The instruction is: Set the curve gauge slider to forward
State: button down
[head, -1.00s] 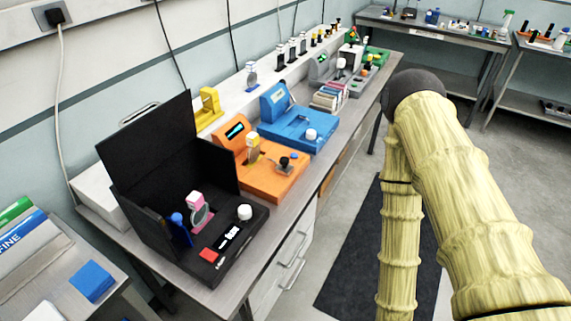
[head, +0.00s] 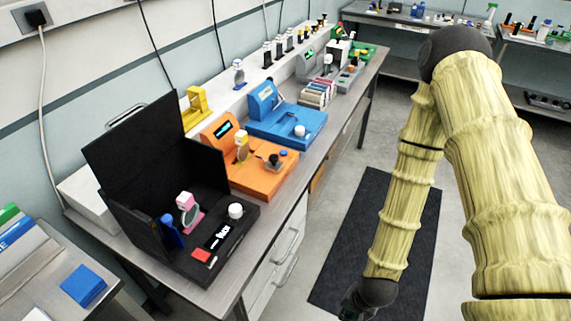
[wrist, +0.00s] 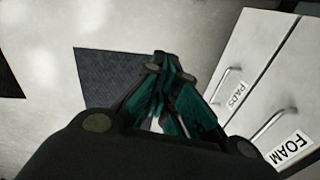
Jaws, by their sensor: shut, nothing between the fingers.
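I cannot tell for sure which module is the curve gauge, and no slider can be clearly read as one. A black module (head: 143,222) with raised black panels stands nearest on the bench, with a white knob (head: 235,211), a red button and a lettered strip. Behind it are an orange module (head: 262,178) with a small lit screen and a dark knob (head: 273,161), then a blue module (head: 300,118) with a white knob. My gripper (wrist: 163,72) is shut and empty in the wrist view. It hangs over the floor beside the drawers, away from the modules.
The grey bench (head: 205,285) runs along the wall, with more modules at its far end. Drawers labelled PADS (wrist: 241,92) and FOAM (wrist: 290,146) are at the right of the wrist view. A dark mat (head: 345,225) lies on the open floor. A blue block (head: 84,286) sits at lower left.

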jog(key=w+a+r+m+t+y, duration=0.2)
jog(key=w+a+r+m, duration=0.2)
jog(key=w+r+m, duration=0.5)
jog(key=w+a+r+m+t+y+p, duration=0.1)
jog(key=w+a+r+m+t+y, duration=0.2)
jog(key=w+r+m, duration=0.7)
jog(key=w+r, duration=0.8)
jog(key=r, duration=0.4)
jog(key=shift+w+a+r+m, duration=0.3)
jog(key=shift+w+a, duration=0.05)
jog(key=shift+w, duration=0.05)
jog(key=shift+f, duration=0.1)
jog(key=p, duration=0.3)
send_near(279, 167)
jog(key=f, duration=0.3)
jog(key=shift+s+f, duration=0.25)
jog(key=shift+f, duration=0.15)
jog(key=shift+w+a+p, duration=0.6)
jog(key=shift+w+p, duration=0.1)
jog(key=shift+w+a+p, duration=0.4)
jog(key=shift+w+a, duration=0.3)
jog(key=shift+w, duration=0.05)
